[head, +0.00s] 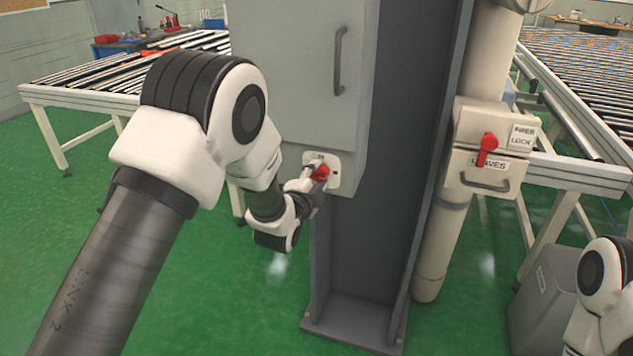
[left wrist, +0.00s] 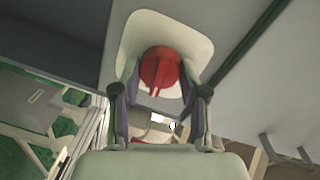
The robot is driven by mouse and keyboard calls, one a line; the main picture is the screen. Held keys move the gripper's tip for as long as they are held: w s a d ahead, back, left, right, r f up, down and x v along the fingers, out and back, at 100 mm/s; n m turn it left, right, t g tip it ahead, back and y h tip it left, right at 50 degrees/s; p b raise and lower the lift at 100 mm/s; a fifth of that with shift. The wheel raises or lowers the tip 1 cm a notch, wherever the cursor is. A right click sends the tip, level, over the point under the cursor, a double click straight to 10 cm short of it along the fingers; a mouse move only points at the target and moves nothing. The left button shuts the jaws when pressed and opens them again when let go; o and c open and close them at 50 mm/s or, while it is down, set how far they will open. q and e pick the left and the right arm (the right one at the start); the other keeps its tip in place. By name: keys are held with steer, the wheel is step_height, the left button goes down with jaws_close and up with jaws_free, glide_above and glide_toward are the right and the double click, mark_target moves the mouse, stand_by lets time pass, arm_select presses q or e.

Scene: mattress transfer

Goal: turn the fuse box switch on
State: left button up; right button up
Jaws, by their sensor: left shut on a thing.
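The fuse box (head: 305,70) is a grey cabinet on a dark steel column, with a vertical handle on its door. Its red rotary switch (head: 321,172) sits on a white plate (head: 334,180) at the lower part of the box. In the left wrist view the red switch (left wrist: 159,70) lies between the two fingers, on its pale plate (left wrist: 186,38). My left gripper (head: 312,182) is at the switch, shut on it; its fingers (left wrist: 160,92) flank the red knob. The arm partly hides the switch's left side in the head view. My right gripper does not show.
A beige box (head: 468,165) with a red lever (head: 487,148) and labels is on a pale pipe right of the column. Roller conveyors (head: 90,85) stand at the back left and right. A grey bin (head: 545,300) stands at the lower right. Green floor is clear in front of the column.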

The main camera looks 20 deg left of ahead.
arm_select(q)
steer(key=shift+m, duration=0.6)
steer(key=o, duration=1.1)
steer(key=shift+o, duration=0.2)
steer(key=s, duration=1.2)
steer(key=shift+a+r, duration=0.15)
steer(key=shift+r, duration=0.3)
steer(key=shift+f, duration=0.15)
